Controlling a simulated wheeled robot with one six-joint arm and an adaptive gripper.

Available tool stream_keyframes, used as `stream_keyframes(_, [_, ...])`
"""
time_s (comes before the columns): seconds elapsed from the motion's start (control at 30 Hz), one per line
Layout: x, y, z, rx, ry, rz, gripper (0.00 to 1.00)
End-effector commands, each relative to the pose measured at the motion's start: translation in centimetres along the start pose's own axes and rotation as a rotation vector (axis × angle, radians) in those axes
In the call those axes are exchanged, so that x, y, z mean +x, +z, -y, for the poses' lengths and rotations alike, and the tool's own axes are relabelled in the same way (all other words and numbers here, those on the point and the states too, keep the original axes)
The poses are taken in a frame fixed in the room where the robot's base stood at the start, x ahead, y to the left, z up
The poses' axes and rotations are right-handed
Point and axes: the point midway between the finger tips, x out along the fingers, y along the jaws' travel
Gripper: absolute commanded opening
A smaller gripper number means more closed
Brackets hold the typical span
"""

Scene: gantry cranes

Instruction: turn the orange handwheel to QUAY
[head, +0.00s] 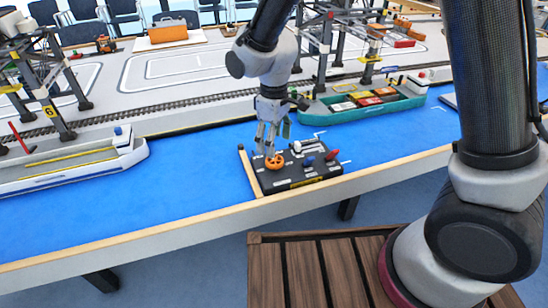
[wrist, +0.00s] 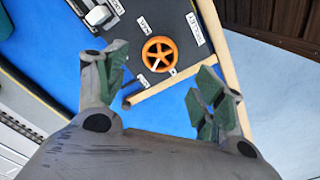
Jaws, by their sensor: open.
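The orange handwheel (head: 275,161) sits at the left end of a black control panel (head: 298,183). In the wrist view the wheel (wrist: 160,54) is a spoked ring with a pale mark on its lower left part. White labels (wrist: 193,29) stand around it, turned and too small to read surely, so I cannot tell which is QUAY. My gripper (head: 268,140) is over the wheel in the head view, fingers pointing down. In the wrist view its fingers (wrist: 160,78) are spread and empty, with the wheel beyond the gap between them. No contact shows.
The panel also bears a white lever (head: 308,145), a blue knob (head: 308,162) and a red knob (head: 332,155). A wooden rim (head: 170,225) edges the blue water table. Crane legs (head: 325,60), a teal ship (head: 365,104) and a white ship (head: 75,165) stand around.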

Motion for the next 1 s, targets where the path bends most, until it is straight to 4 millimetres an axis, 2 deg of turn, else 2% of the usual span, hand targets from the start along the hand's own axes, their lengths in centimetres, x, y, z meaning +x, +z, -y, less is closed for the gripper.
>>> stream_keyframes(0.1, [2.2, 0.2, 0.0, 0.002, -0.002, 0.006, 0.69])
stream_keyframes(0.3, [5.2, 0.1, 0.0, 0.004, -0.002, 0.004, 0.69])
stream_keyframes(0.47, [6.2, 0.1, 0.0, 0.005, -0.001, 0.002, 0.69])
stream_keyframes(0.7, [6.3, 0.1, 0.0, 0.005, -0.001, 0.001, 0.69])
stream_keyframes(0.77, [6.3, 0.1, 0.0, 0.006, -0.001, 0.001, 0.6])
stream_keyframes(0.97, [6.3, 0.1, 0.0, 0.006, -0.001, 0.001, 0.23])
stream_keyframes(1.0, [6.3, 0.1, 0.0, 0.006, -0.001, 0.001, 0.23])
